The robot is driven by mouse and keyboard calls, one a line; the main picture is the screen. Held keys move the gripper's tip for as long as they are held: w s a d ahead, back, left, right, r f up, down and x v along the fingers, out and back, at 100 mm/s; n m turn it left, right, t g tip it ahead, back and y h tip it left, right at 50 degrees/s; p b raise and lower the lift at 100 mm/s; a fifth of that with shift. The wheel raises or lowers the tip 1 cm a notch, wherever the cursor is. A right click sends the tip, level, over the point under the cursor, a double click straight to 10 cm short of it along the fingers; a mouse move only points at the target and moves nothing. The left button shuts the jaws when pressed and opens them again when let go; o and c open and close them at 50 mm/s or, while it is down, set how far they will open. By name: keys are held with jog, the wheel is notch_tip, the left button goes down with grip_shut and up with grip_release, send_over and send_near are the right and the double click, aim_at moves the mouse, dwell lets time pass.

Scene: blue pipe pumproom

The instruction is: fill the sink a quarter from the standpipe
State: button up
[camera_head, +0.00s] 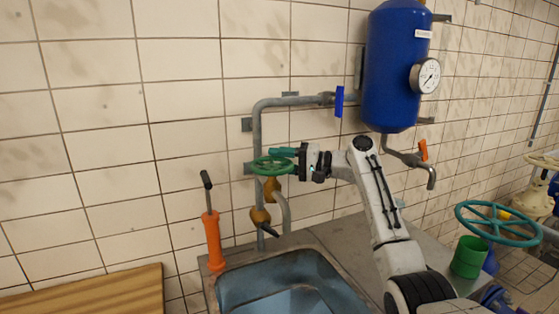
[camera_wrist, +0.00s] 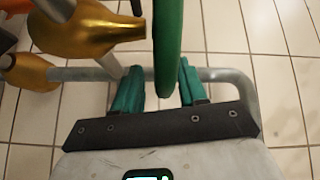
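The sink (camera_head: 235,287) is a metal basin at the bottom centre, bluish inside; its water level is unclear and its front is cut off. The grey standpipe (camera_head: 257,130) rises behind it, with brass valve bodies (camera_head: 272,188) and a curved grey spout (camera_head: 286,215). I cannot tell whether the right finger touches.
An orange hand pump (camera_head: 213,240) stands left of the sink. A blue tank (camera_head: 392,65) with a gauge (camera_head: 425,76) hangs on the wall above right. A green cup (camera_head: 468,257) and large teal handwheel (camera_head: 498,224) are at right. A wooden top (camera_head: 90,295) is at lower left.

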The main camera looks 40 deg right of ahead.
jog(key=shift+r, duration=0.1)
jog(key=b+v, duration=0.2)
jog(key=v, duration=0.8)
jog(key=shift+s+d, duration=0.2)
jog(key=shift+s, duration=0.1)
dwell(6.6)
